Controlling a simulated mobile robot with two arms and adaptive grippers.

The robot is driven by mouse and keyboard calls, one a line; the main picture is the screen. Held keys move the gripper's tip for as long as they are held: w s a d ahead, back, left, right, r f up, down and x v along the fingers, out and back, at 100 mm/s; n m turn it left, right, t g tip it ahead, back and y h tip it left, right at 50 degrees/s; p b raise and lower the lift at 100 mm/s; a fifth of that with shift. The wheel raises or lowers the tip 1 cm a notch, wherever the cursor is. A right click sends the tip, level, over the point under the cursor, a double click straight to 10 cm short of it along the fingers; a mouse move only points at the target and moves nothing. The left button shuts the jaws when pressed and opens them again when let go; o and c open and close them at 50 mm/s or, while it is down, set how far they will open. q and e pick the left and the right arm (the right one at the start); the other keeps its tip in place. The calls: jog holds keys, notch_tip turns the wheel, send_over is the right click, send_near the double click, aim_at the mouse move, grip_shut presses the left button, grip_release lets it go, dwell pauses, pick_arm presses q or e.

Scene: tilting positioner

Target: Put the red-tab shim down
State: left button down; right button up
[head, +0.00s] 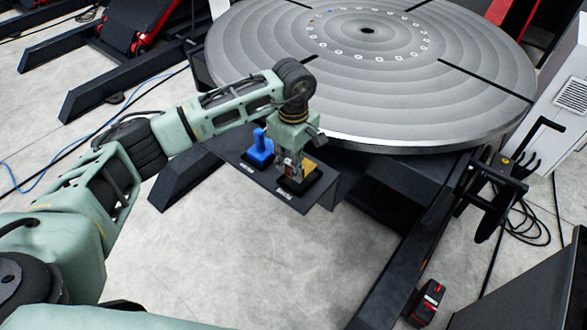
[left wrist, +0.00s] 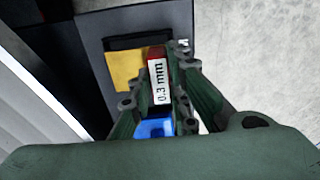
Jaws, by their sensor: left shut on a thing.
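The red-tab shim (left wrist: 158,80) shows in the left wrist view, with a red end and a white label reading 0.3 mm. My left gripper (left wrist: 157,100) is shut on it, one finger on each side. In the head view my left gripper (head: 292,172) points down over the dark shelf (head: 250,181) and hides most of the shim. A yellow block (head: 308,168) in a black holder is right beside and below the gripper. Whether the shim touches the shelf or the yellow block, I cannot tell. My right gripper does not show.
A blue piece with an upright knob (head: 259,150) stands on the shelf, left of the gripper. The large round positioner table (head: 440,90) is just behind. A black bracket with cables (head: 500,180) stands to the right. A red and black battery-like item (head: 427,303) lies lower right.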

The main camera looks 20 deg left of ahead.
pick_arm(q)
jog(key=shift+f, duration=0.45)
notch_tip(320, 180, down, 2)
jog(key=shift+f+p, duration=0.25)
jog(key=shift+p, duration=0.55)
jog(key=shift+f, duration=0.25)
jog(key=c, duration=2.1)
grip_release()
jog(key=shift+f+b, duration=0.1)
jog(key=shift+b, duration=0.2)
jog(key=o, duration=0.5)
jog(key=shift+c, duration=0.2)
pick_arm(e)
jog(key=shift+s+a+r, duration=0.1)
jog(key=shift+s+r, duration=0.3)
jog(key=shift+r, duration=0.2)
